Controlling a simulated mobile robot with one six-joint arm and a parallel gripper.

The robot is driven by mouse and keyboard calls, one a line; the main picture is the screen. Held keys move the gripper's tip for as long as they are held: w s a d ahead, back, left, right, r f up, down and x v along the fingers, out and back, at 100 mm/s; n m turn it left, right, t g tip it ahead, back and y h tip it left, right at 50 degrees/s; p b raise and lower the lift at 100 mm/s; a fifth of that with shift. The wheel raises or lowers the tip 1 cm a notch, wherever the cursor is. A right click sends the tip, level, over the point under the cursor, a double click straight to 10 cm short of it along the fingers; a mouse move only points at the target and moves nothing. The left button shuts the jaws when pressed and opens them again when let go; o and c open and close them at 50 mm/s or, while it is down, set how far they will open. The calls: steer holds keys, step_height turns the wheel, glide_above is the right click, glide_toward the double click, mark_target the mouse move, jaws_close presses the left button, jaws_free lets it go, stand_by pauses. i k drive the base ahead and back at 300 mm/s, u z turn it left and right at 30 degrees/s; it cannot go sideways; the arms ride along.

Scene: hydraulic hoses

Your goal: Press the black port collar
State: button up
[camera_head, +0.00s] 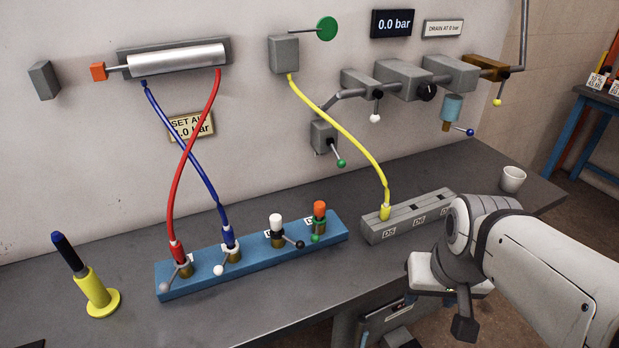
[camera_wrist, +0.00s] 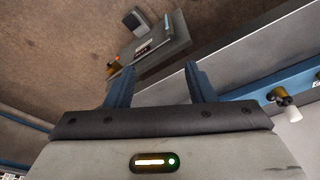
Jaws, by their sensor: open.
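The blue port block (camera_head: 190,285) lies on the grey bench with a row of ports. A white-capped fitting with a dark ball (camera_wrist: 280,98) shows at the right edge of the wrist view. My gripper (camera_wrist: 160,85) is open and empty, its blue-grey fingers apart. In the head view my arm is at the lower right, off the bench's front edge, well away from the white-capped port.
Red (camera_head: 175,175) and blue (camera_head: 185,150) hoses rise from the block's left ports. An orange-capped port (camera_head: 319,210) stands at the right. A grey block (camera_head: 405,222) holds a yellow hose (camera_head: 345,132). A white cup (camera_head: 513,179) and a yellow stand (camera_head: 96,290) are on the bench.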

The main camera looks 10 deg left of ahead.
mark_target(300, 245)
steer(key=u, duration=1.45)
steer(key=k, duration=0.75)
steer(key=z, duration=0.4)
steer(key=i, duration=1)
